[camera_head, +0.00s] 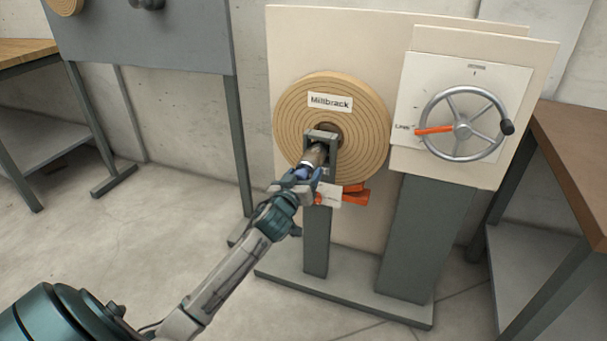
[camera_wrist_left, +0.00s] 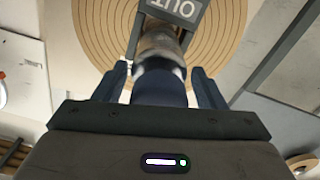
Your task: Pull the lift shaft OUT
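The lift shaft (camera_head: 314,156) is a short cylinder with a brown-metal body and a dark blue end. It sits in a grey bracket (camera_head: 333,139) in front of the round wound coil (camera_head: 363,101) labelled "Millbrack". My left gripper (camera_head: 303,178) is at the shaft's near end. In the left wrist view the lift shaft (camera_wrist_left: 160,82) stands between the two fingers of my left gripper (camera_wrist_left: 160,88), one on each side. Whether they press on it is unclear. An upside-down "OUT" sign (camera_wrist_left: 176,9) shows just beyond it. My right gripper is not in view.
A handwheel (camera_head: 462,124) with a black knob and an orange pointer (camera_head: 434,130) is on the panel at right. Orange parts (camera_head: 354,193) are below the bracket. A wooden-topped bench (camera_head: 575,150) stands at far right. The floor at left is clear.

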